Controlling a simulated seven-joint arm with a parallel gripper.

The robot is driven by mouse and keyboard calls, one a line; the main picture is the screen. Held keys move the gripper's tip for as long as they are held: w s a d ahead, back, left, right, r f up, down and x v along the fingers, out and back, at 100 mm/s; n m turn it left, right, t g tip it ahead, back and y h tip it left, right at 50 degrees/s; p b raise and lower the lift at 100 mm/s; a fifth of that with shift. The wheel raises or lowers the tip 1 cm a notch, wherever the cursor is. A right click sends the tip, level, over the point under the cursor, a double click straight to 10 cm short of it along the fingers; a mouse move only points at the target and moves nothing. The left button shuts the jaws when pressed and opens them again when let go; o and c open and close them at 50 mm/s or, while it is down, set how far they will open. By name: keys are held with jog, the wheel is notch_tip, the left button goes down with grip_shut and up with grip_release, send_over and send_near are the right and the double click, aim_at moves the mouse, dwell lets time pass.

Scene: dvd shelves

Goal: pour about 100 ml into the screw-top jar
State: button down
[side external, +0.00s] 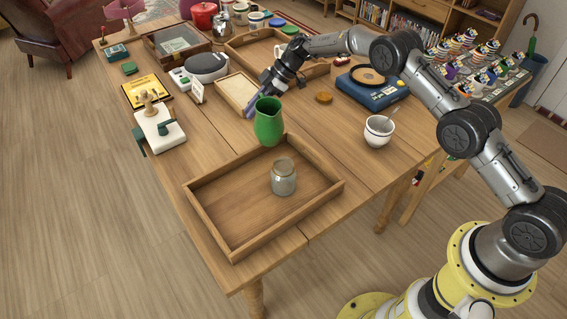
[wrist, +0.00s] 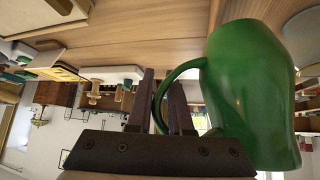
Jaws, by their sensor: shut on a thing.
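The green jug (side external: 268,122) is upright, just behind the back wall of the wooden tray; whether its base touches the table is unclear. My gripper (side external: 252,108) is at its left side. In the wrist view my gripper (wrist: 163,105) is shut on the handle of the jug (wrist: 245,95), with the handle loop between the fingers. The jug's contents are hidden. The glass jar (side external: 284,178) stands upright inside the tray, in front of the jug and slightly right, apart from it. The jar's fill and whether its mouth is open are too small to tell.
The wooden tray (side external: 214,231) has low walls and is otherwise empty. A white cup (side external: 378,131) with a spoon stands to the right. An amber disc (side external: 323,97) and a blue scale-like device (side external: 372,89) lie behind. A white device (side external: 159,130) is at the left.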

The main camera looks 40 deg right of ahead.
aim_at(258, 104)
jog(key=s+r+n+t, duration=0.1)
jog(key=s+t, duration=0.1)
jog(key=s+a+r+n+t+h, duration=0.1)
jog(key=s+r+t, duration=0.1)
jog(key=t, duration=0.1)
jog(key=shift+s+a+r, duration=0.1)
jog(key=shift+s+a, duration=0.05)
jog(key=shift+s, duration=0.05)
jog(key=shift+s+a+r+n+t+h, duration=0.15)
jog(key=shift+s+n+t, duration=0.1)
jog(key=shift+t, duration=0.15)
jog(key=shift+s+r+n+t+h, duration=0.15)
jog(key=shift+n+t, duration=0.1)
jog(key=shift+t, duration=0.15)
jog(key=shift+s+a+r+n+t+p, duration=0.1)
jog(key=shift+s+r+n+t+p, duration=0.1)
jog(key=shift+r+t, duration=0.3)
jog(key=shift+s+r+n+t+p, duration=0.1)
jog(key=shift+r+n+t, duration=0.15)
jog(key=shift+r, duration=0.3)
jog(key=shift+s+a+r+n+t, duration=0.1)
jog(key=shift+s+r+n+t, duration=0.15)
jog(key=shift+r+t, duration=0.15)
jog(key=shift+s+a+r+n+t, duration=0.1)
jog(key=shift+s+r+t, duration=0.15)
jog(key=shift+r, duration=0.25)
